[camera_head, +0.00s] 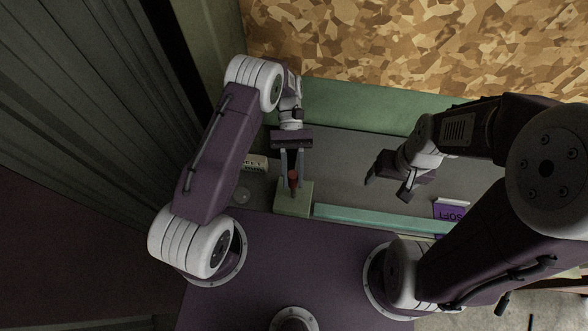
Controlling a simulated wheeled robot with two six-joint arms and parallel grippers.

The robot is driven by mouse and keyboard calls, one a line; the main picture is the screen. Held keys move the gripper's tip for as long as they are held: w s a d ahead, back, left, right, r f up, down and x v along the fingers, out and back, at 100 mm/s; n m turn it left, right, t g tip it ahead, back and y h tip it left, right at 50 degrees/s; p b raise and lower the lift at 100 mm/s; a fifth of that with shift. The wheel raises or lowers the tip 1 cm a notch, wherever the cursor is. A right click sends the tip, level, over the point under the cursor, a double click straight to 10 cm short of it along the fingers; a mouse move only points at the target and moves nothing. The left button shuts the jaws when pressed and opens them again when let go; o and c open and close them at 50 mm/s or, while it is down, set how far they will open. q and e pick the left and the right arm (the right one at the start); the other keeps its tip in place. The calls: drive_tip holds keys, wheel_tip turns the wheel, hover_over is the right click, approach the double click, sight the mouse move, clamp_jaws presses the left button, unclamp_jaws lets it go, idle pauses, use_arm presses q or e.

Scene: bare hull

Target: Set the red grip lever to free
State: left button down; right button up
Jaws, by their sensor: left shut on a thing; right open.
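The red grip lever (293,178) stands on a pale green block (293,205) near the front edge of the grey surface. My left gripper (291,181) reaches toward me over the block and is shut on the lever, one finger on each side. The lever's lower part is partly hidden by the fingers. My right gripper (387,182) is open and empty, to the right of the block and apart from it.
A pale green bar (375,218) runs right from the block along the front edge. A purple card with lettering (449,210) stands at the right. A cream labelled piece (254,163) is left of my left gripper. The grey surface (345,160) between my grippers is clear.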

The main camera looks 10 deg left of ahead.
sight(294, 172)
use_arm(q)
drive_tip(key=shift+w+f, duration=0.1)
drive_tip(key=shift+f, duration=0.1)
drive_tip(key=c, duration=1.2)
unclamp_jaws()
drive_tip(key=shift+o, duration=0.2)
drive_tip(key=shift+r, duration=0.2)
drive_tip(key=shift+r+b, duration=0.25)
drive_tip(key=shift+b, duration=0.15)
wheel_tip(294, 172, up, 3)
drive_tip(key=shift+d+b, duration=0.15)
drive_tip(key=shift+b, duration=0.9)
drive_tip(key=s+d+r+b, duration=0.3)
drive_tip(key=d+r, duration=0.4)
drive_tip(key=d, duration=0.3)
drive_tip(key=shift+s+d, duration=0.3)
drive_tip(key=shift+s, duration=0.1)
